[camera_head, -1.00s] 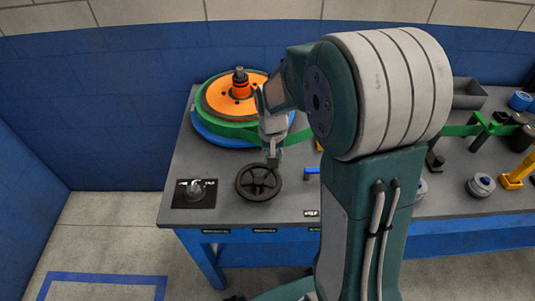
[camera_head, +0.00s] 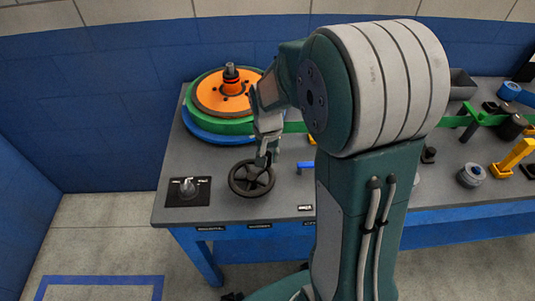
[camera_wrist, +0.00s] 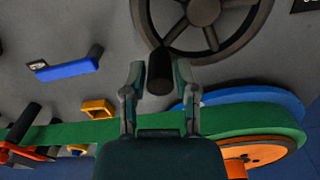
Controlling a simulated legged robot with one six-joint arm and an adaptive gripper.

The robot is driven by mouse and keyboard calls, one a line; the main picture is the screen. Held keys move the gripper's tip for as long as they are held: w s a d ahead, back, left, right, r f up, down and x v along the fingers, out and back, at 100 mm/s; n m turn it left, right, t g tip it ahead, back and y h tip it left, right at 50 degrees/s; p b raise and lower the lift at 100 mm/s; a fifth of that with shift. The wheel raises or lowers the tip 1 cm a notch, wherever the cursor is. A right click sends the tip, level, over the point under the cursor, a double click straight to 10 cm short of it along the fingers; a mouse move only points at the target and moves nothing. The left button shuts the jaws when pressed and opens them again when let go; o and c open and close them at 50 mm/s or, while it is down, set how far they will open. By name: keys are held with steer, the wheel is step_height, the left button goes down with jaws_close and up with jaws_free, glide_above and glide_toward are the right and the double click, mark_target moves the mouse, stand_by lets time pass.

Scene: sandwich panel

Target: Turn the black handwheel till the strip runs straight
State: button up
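The black handwheel (camera_head: 251,178) lies flat near the table's front left; its spokes and rim show at the top of the wrist view (camera_wrist: 203,14). Its upright black knob (camera_wrist: 160,70) stands between the two fingertips of my gripper (camera_wrist: 160,78). In the head view my gripper (camera_head: 264,160) is at the wheel's far edge. The green strip (camera_wrist: 90,132) wraps the orange-topped reel (camera_head: 225,92) and runs off to the right in the head view, partly hidden by my arm.
A black plate with a grey knob (camera_head: 187,189) sits left of the wheel. A blue handle (camera_wrist: 66,69) and a yellow bracket (camera_wrist: 98,108) stand nearby. A grey roller (camera_head: 471,174) and yellow block (camera_head: 515,155) are at the right.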

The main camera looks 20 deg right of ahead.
steer(key=shift+o, duration=0.6)
steer(key=shift+w+r, duration=0.1)
steer(key=shift+r, duration=0.05)
steer(key=shift+r, duration=0.35)
step_height(320, 180, up, 11)
steer(key=shift+a, duration=0.1)
steer(key=s+a+r+n+t, duration=0.1)
steer(key=s+r+n+t, duration=0.1)
steer(key=s, duration=0.6)
steer(key=s+a+r+n+t, duration=0.2)
steer(key=s+r+n+t, duration=0.1)
steer(key=s, duration=0.6)
steer(key=shift+s+a+r+n+t, duration=0.15)
steer(key=shift+a+n+t, duration=0.1)
steer(key=shift+n+t, duration=0.05)
